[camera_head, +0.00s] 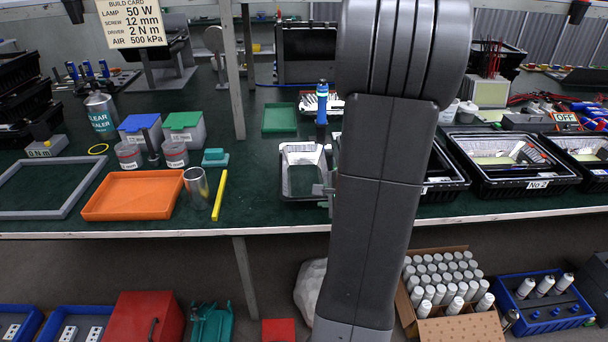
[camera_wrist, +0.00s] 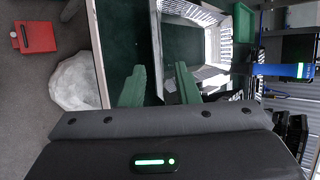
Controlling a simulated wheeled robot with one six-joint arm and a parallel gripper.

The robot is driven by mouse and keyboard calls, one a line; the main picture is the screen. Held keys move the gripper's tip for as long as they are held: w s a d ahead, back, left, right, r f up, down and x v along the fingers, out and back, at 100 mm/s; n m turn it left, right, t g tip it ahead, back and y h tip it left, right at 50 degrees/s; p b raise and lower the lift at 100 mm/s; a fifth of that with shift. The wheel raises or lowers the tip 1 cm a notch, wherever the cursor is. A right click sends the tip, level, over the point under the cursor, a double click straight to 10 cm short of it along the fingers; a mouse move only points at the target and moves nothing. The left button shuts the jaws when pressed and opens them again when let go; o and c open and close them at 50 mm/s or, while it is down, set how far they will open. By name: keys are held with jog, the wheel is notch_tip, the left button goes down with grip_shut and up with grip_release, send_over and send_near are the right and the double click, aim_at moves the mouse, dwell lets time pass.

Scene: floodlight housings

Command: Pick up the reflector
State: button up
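The reflector (camera_head: 287,158) is a shiny silver, open four-sided frame on the green bench top, just left of my arm in the head view. Its ribbed bright walls also show in the wrist view (camera_wrist: 213,45), with dark green inside. The right finger overlaps the reflector's lower wall in the picture, and the left finger is left of the reflector's pale side edge. I cannot tell whether either touches it. My arm hides most of the gripper in the head view.
A green tray (camera_head: 280,118) and a blue upright tool (camera_head: 322,100) stand behind the reflector. An orange tray (camera_head: 134,196), a metal can (camera_head: 197,188) and a yellow bar (camera_head: 219,195) lie left. Black bin No.2 (camera_head: 516,185) is right. The bench's pale front edge (camera_head: 270,229) is close.

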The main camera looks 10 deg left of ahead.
jog(key=shift+x, duration=4)
jog(key=shift+w+d+f, duration=0.1)
jog(key=shift+d, duration=0.1)
grip_shut()
